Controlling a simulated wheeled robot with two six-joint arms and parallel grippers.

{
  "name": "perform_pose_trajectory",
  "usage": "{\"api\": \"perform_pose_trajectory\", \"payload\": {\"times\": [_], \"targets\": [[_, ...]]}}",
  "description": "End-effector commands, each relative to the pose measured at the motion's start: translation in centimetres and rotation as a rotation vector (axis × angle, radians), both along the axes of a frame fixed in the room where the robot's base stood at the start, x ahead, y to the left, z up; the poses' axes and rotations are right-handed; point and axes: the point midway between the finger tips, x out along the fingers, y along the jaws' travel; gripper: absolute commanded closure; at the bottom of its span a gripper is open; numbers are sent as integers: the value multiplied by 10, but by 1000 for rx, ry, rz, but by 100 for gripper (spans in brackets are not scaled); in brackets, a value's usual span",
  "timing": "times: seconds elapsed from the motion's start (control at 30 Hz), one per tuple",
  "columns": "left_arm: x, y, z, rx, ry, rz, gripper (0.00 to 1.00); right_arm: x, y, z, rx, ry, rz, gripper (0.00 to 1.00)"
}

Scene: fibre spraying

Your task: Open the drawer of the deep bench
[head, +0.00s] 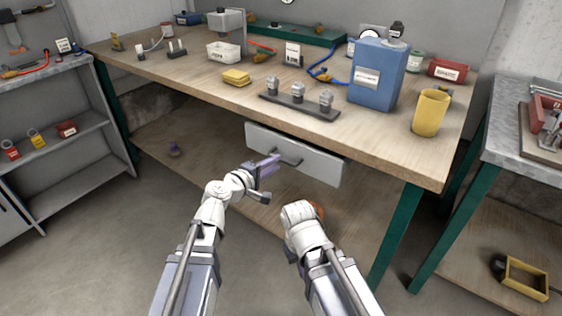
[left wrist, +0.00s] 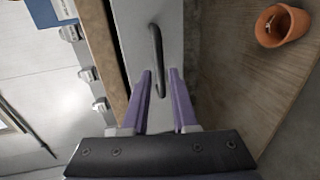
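The deep bench (head: 200,85) has a wooden top and green legs. Its grey drawer front (head: 322,166) sits under the top's front edge and shows no clear gap of opening; it also shows in the left wrist view (left wrist: 138,45). The dark bar handle (head: 288,158) is on the drawer front. In the left wrist view the handle (left wrist: 155,45) runs lengthwise, its near end between the fingers. My left gripper (head: 272,163) is open at the handle, with its purple fingers (left wrist: 160,72) apart; contact cannot be told. My right gripper is hidden beyond its wrist.
A terracotta pot (left wrist: 281,25) stands on the lower shelf, largely hidden behind my right wrist in the head view. A rack with metal pieces (head: 298,105), a blue container (head: 377,72) and a yellow cup (head: 430,112) stand on the top. The drawer's front is clear apart from my arms.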

Motion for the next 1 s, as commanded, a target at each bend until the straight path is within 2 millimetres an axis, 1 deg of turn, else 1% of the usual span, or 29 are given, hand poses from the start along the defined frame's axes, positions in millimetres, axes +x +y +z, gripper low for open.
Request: {"api": "perform_pose_trajectory", "payload": {"times": [0.03, 0.2, 0.3, 0.53, 0.57, 0.7, 0.8, 1.0], "targets": [[10, -6, -4, 1, 0, -1, 73, 0, 0, -4, 0, 0, 0, 100], [29, -20, -8, 0, 0, -1, 73, 0, 0, -8, -1, 0, 0, 100], [34, -24, -9, 0, 0, 0, 73, 0, 0, -9, -2, -1, 1, 100], [33, -24, -9, 1, -1, 0, 73, 0, 0, -9, -2, -1, 1, 100], [33, -24, -9, 1, -1, 0, 74, 0, 0, -9, -2, -1, 1, 100], [33, -24, -9, 1, -1, 0, 90, 0, 0, -9, -2, -1, 1, 100], [33, -24, -9, 1, -1, 0, 100, 0, 0, -9, -2, -1, 1, 100], [33, -24, -9, 1, -1, 0, 100, 0, 0, -9, -2, -1, 0, 100]]}}
